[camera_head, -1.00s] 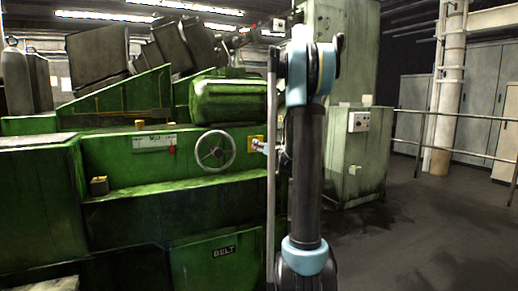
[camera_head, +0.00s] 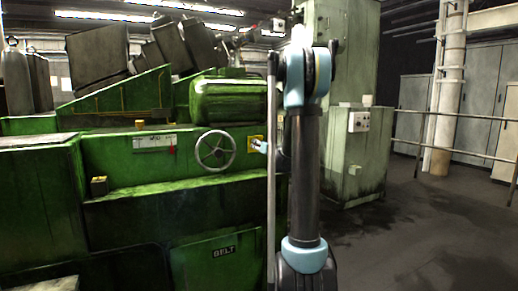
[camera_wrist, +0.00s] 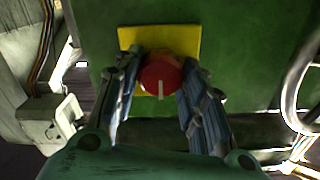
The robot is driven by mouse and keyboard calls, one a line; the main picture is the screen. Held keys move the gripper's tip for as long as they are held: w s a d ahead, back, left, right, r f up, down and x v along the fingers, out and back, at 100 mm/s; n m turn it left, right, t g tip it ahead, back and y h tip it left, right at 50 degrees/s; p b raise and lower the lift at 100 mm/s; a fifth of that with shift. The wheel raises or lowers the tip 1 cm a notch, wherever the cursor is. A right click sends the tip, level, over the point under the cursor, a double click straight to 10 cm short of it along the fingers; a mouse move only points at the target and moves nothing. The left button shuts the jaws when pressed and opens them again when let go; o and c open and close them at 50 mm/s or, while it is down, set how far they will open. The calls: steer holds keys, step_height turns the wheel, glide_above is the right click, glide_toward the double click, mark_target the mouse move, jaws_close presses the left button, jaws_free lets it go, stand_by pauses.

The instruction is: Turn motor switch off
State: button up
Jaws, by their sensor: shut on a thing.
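The motor switch is a round red knob (camera_wrist: 161,76) with a pale line on its face, in the middle of the wrist view. It sits on a yellow plate (camera_wrist: 178,38) on a green panel. The pale line points down in the wrist view. My gripper (camera_wrist: 160,88) has one finger on each side of the knob and is shut on it. In the head view the yellow plate (camera_head: 255,143) shows to the right of a handwheel. There my arm hides most of the gripper, and the knob cannot be made out.
A handwheel (camera_head: 215,149) is on the green machine left of the switch; its rim (camera_wrist: 298,85) shows at the right in the wrist view. A grey box (camera_wrist: 50,120) with cables is at the left there. A pale cabinet (camera_head: 352,160) stands right of my arm. Open floor lies farther right.

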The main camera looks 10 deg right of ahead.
steer(key=shift+d+m, duration=0.1)
steer(key=shift+m, duration=0.3)
steer(key=m, duration=0.8)
steer(key=shift+d, duration=0.15)
steer(key=m, duration=0.5)
steer(key=shift+d+f+m, duration=0.1)
steer(key=shift+f+m, duration=0.05)
steer(key=shift+m, duration=0.15)
steer(key=shift+f+m, duration=0.1)
steer(key=shift+m, duration=1.6)
steer(key=o, duration=1.1)
